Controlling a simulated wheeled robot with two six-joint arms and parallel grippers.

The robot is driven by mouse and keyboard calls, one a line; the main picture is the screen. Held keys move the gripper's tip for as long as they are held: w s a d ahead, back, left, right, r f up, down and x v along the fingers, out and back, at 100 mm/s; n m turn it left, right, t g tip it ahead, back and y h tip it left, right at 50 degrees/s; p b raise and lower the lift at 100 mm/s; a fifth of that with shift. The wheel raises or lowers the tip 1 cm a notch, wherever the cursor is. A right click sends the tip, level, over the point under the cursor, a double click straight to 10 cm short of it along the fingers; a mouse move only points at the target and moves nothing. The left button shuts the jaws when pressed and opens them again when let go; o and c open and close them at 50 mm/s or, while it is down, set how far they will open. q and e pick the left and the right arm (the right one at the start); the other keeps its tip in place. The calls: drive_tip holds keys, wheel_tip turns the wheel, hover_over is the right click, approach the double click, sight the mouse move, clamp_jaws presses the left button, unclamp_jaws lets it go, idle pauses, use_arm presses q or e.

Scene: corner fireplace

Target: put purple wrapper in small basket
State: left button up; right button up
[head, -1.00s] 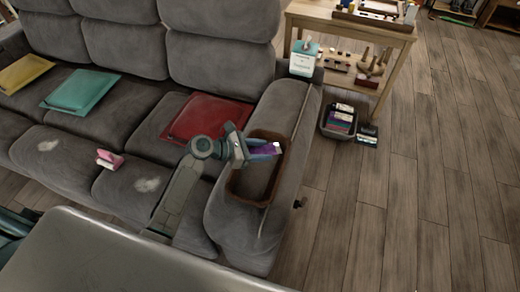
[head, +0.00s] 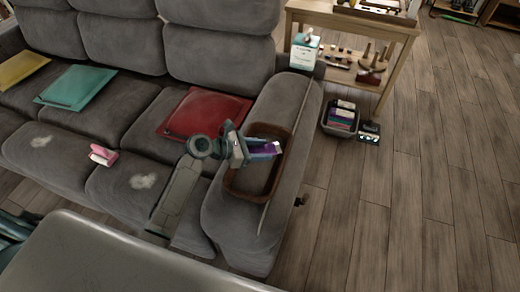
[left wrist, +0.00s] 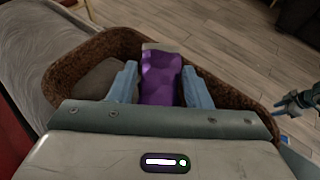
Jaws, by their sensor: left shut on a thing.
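The purple wrapper (head: 262,149) is between the fingers of my left gripper (head: 264,149), which is shut on it. The left wrist view shows the wrapper (left wrist: 160,76) upright between the two blue fingers, over the brown basket (left wrist: 78,62). In the head view the small brown basket (head: 287,160) sits on the sofa's right armrest, and the wrapper is over its upper part. I cannot tell whether the wrapper touches the basket. The basket's near part looks empty. My right gripper is not seen in the head view.
The grey sofa (head: 130,120) holds red (head: 204,112), teal (head: 76,88) and yellow (head: 22,68) cushions and a small pink thing (head: 103,155). A bin of colourful items (head: 341,117) stands on the floor by a wooden table (head: 352,28).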

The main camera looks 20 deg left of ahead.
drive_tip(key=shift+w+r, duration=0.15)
use_arm(q)
drive_tip(key=o, duration=1)
drive_tip(key=shift+s+a, duration=0.1)
drive_tip(key=v, duration=1)
drive_tip(key=shift+s+a+r, duration=0.1)
drive_tip(key=shift+s+a, duration=0.1)
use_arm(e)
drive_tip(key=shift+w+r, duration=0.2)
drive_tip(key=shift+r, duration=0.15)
use_arm(q)
drive_tip(key=shift+a, duration=0.1)
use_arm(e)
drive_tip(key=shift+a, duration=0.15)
